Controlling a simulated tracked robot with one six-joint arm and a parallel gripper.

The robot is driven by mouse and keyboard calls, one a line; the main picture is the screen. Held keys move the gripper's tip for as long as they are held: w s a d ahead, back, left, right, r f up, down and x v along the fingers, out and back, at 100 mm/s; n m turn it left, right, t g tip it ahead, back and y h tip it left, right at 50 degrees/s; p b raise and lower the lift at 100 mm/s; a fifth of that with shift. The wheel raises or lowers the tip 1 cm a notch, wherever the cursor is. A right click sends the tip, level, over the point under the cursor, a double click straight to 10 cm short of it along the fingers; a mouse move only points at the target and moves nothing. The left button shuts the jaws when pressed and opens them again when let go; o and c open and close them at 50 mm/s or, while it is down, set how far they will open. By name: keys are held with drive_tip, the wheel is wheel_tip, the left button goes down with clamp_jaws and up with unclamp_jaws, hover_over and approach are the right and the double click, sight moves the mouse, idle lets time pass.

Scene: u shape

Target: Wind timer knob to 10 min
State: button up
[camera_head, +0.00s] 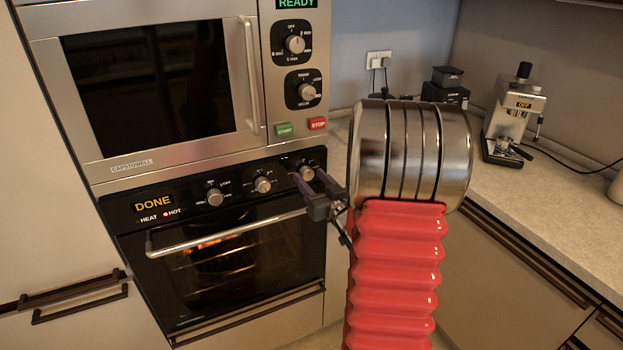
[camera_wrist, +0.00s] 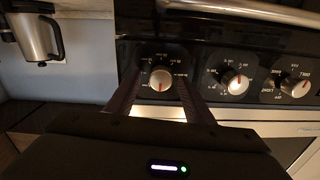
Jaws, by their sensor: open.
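A row of three round knobs sits on the black oven panel. The right-hand oven knob (camera_head: 306,173) is grey with a ring of small white marks. It also shows in the wrist view (camera_wrist: 160,79), with a red pointer line; its labels are too small to read surely. My gripper (camera_head: 308,179) is open in front of this knob. In the wrist view its two fingers stand on either side of the knob, with gaps; I cannot tell whether they touch it.
The oven handle (camera_head: 230,234) runs just below the knobs. The other oven knobs (camera_head: 263,184) (camera_head: 215,196) are close by. The display reads DONE (camera_head: 153,203). Green START (camera_head: 284,130) and red STOP (camera_head: 317,123) buttons lie above. A coffee machine (camera_head: 512,115) stands on the right counter.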

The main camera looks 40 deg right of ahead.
drive_tip(key=v, duration=1.3)
drive_tip(key=shift+f, duration=0.1)
drive_tip(key=n, duration=1)
drive_tip(key=x, duration=1.3)
drive_tip(key=shift+w+d, duration=0.15)
drive_tip(key=shift+w, duration=0.2)
